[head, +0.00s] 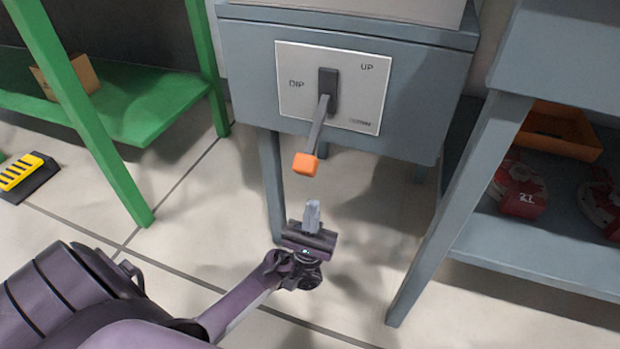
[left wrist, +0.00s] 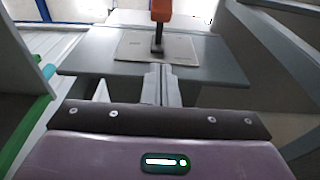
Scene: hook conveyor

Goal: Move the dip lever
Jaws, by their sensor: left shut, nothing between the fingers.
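The dip lever (head: 319,122) is a grey bar with an orange knob (head: 306,164), hinged on a black mount on a white plate (head: 290,101). The plate is marked DIP at left and UP at upper right, with faint lettering at lower right. The lever slants down and slightly left. My left gripper (head: 312,205) is shut and empty, below the knob and apart from it. In the left wrist view, the shut fingers (left wrist: 161,85) point toward the plate (left wrist: 130,45), and the orange knob (left wrist: 161,10) is at the top edge. My right gripper is in neither view.
The plate is on a grey cabinet (head: 245,75) with legs. A green shelf (head: 130,115) stands at left, and a yellow-black block (head: 22,175) lies on the floor. A grey shelf (head: 540,258) at right holds an orange bin (head: 560,135) and red-white items (head: 520,190). Floor around my gripper is clear.

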